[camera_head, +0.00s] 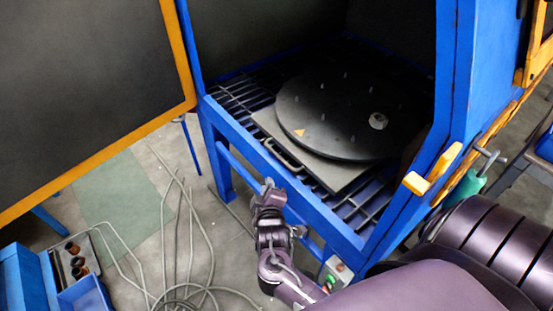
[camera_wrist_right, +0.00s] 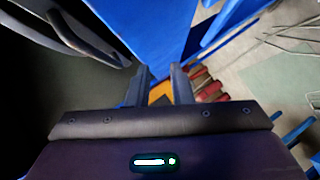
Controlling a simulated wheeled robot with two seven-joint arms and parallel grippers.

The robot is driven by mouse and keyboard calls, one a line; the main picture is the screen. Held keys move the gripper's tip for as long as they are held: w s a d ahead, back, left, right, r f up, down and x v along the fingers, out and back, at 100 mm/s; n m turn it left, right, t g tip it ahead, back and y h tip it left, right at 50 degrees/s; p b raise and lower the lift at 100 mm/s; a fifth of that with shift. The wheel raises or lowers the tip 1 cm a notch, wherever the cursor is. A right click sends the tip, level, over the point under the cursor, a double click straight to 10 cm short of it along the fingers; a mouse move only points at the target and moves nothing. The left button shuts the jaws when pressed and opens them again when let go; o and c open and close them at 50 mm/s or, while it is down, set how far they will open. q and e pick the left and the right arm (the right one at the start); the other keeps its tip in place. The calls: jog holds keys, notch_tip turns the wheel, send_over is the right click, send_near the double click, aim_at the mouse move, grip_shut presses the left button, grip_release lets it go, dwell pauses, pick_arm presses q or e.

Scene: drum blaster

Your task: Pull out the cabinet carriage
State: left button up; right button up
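The cabinet carriage is a flat grey plate (camera_head: 338,176) with a round black turntable (camera_head: 335,115) on it. It sits inside the blue cabinet on a slatted grid (camera_head: 240,95). A bar handle (camera_head: 284,155) is on the plate's front edge, above the blue front rail (camera_head: 300,192). My right gripper (camera_head: 268,185) is just in front of that rail, below and apart from the handle. In the right wrist view its two fingers (camera_wrist_right: 163,85) stand apart with nothing held between them. A curved dark bar (camera_wrist_right: 88,38), apparently the handle, shows at upper left there. My left gripper is not in view.
The open cabinet door (camera_head: 95,90) with an orange edge stands at left. Grey hoses (camera_head: 185,250) lie on the floor below. A blue tray (camera_head: 82,298) stands at lower left. Orange latches (camera_head: 432,172) jut from the cabinet's right side.

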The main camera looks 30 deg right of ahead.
aim_at(276, 167)
jog(key=w+d+r+n+h, duration=0.1)
jog(key=d, duration=0.1)
jog(key=w+d+r+n+t+h, duration=0.1)
jog(key=w+d+n+h, duration=0.1)
jog(key=w+d+r+n+t+h, duration=0.1)
jog(key=d+r+h, duration=0.1)
jog(key=shift+w+n+p, duration=0.3)
jog(key=shift+p, duration=0.1)
grip_shut()
dwell(0.4)
